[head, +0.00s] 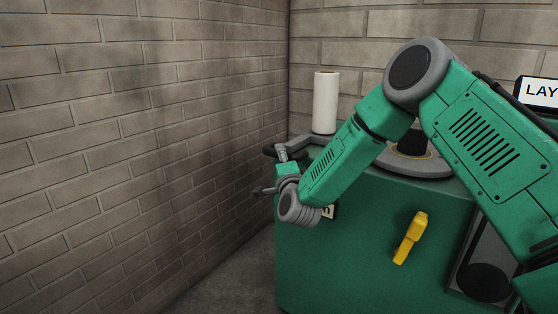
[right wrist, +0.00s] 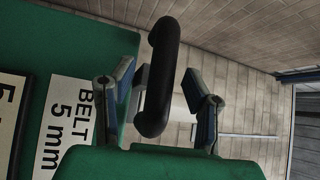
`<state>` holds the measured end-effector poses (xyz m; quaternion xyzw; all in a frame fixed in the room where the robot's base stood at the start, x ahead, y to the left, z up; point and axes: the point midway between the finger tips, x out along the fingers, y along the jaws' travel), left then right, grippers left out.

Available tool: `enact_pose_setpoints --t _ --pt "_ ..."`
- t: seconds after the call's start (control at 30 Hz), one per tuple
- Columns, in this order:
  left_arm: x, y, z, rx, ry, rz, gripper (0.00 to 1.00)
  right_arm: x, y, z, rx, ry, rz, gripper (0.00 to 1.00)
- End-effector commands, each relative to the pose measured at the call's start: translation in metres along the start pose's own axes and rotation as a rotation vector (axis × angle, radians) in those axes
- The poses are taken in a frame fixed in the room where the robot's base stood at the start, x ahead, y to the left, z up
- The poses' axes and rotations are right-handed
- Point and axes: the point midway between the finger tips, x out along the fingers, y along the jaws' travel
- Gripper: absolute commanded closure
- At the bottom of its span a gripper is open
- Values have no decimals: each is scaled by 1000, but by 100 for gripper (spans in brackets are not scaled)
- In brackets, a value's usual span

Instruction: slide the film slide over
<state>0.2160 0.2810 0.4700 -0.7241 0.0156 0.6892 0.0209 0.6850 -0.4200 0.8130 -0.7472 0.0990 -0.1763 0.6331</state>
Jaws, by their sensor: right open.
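A black looped handle (right wrist: 160,90) at the left end of the green machine is the likely film slide grip; no label on it shows. In the right wrist view it stands between the two blue-padded fingers of my right gripper (right wrist: 163,72), which is open around it. Gaps show on both sides, so the fingers are not closed on it. In the head view my right gripper (head: 272,172) is at the machine's left edge, and its wrist hides part of that corner. My left gripper is not in view.
The green machine (head: 350,262) carries a white roll (head: 325,102) on top and a yellow handle (head: 410,238) on its front. A "BELT 5 mm" label (right wrist: 72,122) lies beside the gripper in the wrist view. A brick wall (head: 130,140) stands left, with a gap before the machine.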

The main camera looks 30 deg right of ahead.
Motion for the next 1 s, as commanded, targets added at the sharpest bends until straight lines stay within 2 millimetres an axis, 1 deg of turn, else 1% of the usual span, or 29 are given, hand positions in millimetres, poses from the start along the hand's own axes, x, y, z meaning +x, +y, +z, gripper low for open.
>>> enact_pose_setpoints --t 0.03,0.1,0.2,0.5,0.57,0.6,0.63,0.87,1.0 --pt "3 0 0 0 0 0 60 6 1 0 -1 0 -1 57" --pt "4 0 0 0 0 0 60 13 1 0 -1 0 0 57" --pt "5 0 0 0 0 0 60 18 0 0 -1 0 0 57" --pt "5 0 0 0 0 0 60 20 0 1 -1 -1 1 57" --pt "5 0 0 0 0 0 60 20 0 1 -1 -1 1 78" --pt "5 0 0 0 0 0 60 20 0 1 -1 -1 1 92" --pt "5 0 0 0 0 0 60 20 0 1 -1 -1 2 100" --pt "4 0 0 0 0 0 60 17 2 -2 -3 -2 6 100" --pt "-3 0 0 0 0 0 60 5 2 -15 -5 -1 10 100"
